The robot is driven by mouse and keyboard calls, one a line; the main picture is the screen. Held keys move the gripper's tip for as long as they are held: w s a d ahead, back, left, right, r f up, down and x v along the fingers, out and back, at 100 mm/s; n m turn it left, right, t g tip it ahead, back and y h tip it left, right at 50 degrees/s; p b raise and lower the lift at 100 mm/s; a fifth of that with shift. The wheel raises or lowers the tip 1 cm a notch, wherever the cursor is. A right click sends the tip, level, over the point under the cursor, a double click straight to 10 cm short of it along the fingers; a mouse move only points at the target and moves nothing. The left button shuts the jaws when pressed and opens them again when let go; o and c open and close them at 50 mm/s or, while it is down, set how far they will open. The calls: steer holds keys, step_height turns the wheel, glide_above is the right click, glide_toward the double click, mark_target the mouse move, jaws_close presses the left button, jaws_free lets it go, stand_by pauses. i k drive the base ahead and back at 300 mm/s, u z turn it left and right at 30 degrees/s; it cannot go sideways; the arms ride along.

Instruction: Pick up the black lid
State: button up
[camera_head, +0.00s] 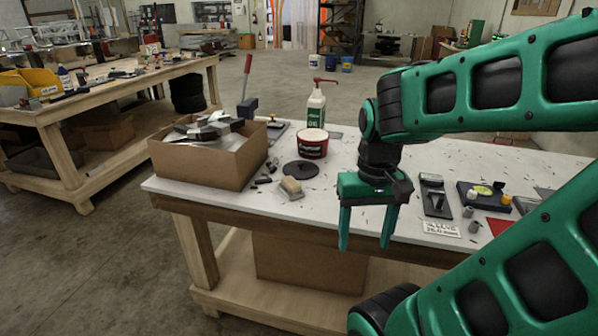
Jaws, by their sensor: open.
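The black lid (300,170) is a flat, round, dark disc with a small raised middle. It lies on the white top of the workbench (222,200), in front of a red and white tub (313,144). My gripper (366,246) is green, points down and has its two fingers spread, with nothing between them. It is at the front edge of the bench, to the right of the lid and nearer to the camera. The lid is apart from the gripper and fully in view.
A cardboard box (200,172) of metal parts stands left of the lid. A tan block (291,187) and small dark pieces lie close by. A pump bottle (316,108) stands behind the tub. Black trays (435,197) and a label card (441,229) lie at the right.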

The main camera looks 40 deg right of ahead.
mark_target(301, 170)
steer(key=u, duration=1.1)
steer(key=i, duration=1.65)
steer(key=z, duration=2.8)
